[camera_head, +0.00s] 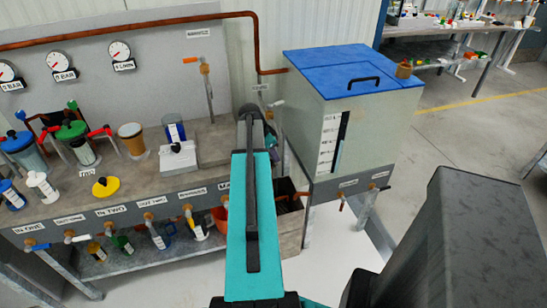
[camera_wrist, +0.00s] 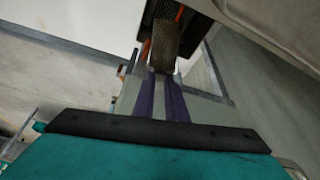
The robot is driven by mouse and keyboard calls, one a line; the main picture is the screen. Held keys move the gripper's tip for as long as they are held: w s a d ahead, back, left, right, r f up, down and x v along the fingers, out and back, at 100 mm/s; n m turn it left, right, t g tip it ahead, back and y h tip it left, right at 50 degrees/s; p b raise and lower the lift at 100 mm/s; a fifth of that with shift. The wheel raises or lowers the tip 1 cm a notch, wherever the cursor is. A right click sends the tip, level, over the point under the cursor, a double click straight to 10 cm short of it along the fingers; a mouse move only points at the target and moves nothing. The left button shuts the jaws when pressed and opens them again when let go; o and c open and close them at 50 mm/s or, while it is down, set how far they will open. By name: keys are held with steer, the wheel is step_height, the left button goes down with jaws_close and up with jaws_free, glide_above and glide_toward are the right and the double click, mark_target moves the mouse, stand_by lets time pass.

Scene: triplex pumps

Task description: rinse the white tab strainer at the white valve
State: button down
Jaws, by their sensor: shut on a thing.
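In the wrist view, my gripper (camera_wrist: 163,82) has its purple fingers close together, shut on a dark mesh strainer (camera_wrist: 166,38) that extends beyond the fingertips. I cannot make out a white tab on it. In the head view, my teal arm hides the gripper and the strainer. A valve with a whitish lever (camera_head: 78,238) is on the bench front at the left; I cannot tell for sure that it is the white valve.
A grey tank with a blue lid (camera_head: 350,70) stands right of my arm. The bench (camera_head: 140,187) at the left carries pump parts and a yellow disc (camera_head: 106,187). An open bin (camera_head: 293,228) stands beside my arm, below the tank's left side. A copper pipe (camera_head: 140,27) runs along the wall.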

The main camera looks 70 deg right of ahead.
steer(key=shift+w+d+f+b, duration=0.15)
steer(key=shift+w+d, duration=0.1)
steer(key=shift+d, duration=0.55)
steer(key=shift+w+d+f+b, duration=0.1)
steer(key=shift+w+d+f, duration=0.15)
steer(key=shift+d, duration=0.5)
steer(key=shift+w+d+f+b, duration=0.1)
steer(key=shift+w+d, duration=0.2)
steer(key=shift+d, duration=0.5)
steer(key=shift+a, duration=0.1)
